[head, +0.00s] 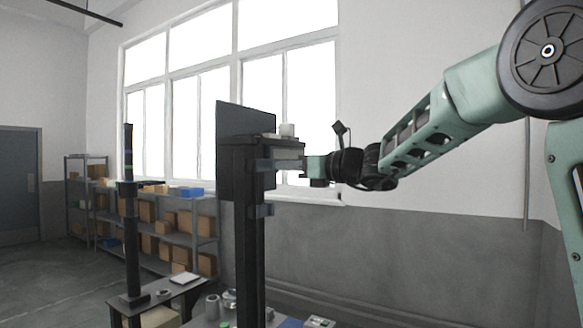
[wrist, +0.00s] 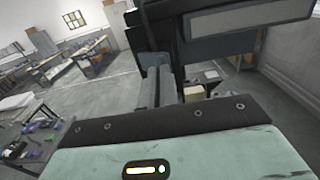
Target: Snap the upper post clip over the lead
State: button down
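A dark lift post (head: 249,230) stands in the middle of the head view. I cannot make out the lead in either view.
A dark panel (head: 231,150) is behind the post's top, with a small white cylinder (head: 287,130) on a box there. A second thin post (head: 130,220) stands on a low table (head: 185,290) at left. Shelves with boxes (head: 160,220) line the window wall.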

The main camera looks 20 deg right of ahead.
jog(key=shift+a, duration=0.3)
jog(key=b+v, duration=0.2)
jog(key=v, duration=0.5)
dwell(0.5)
jog(key=shift+d, duration=0.1)
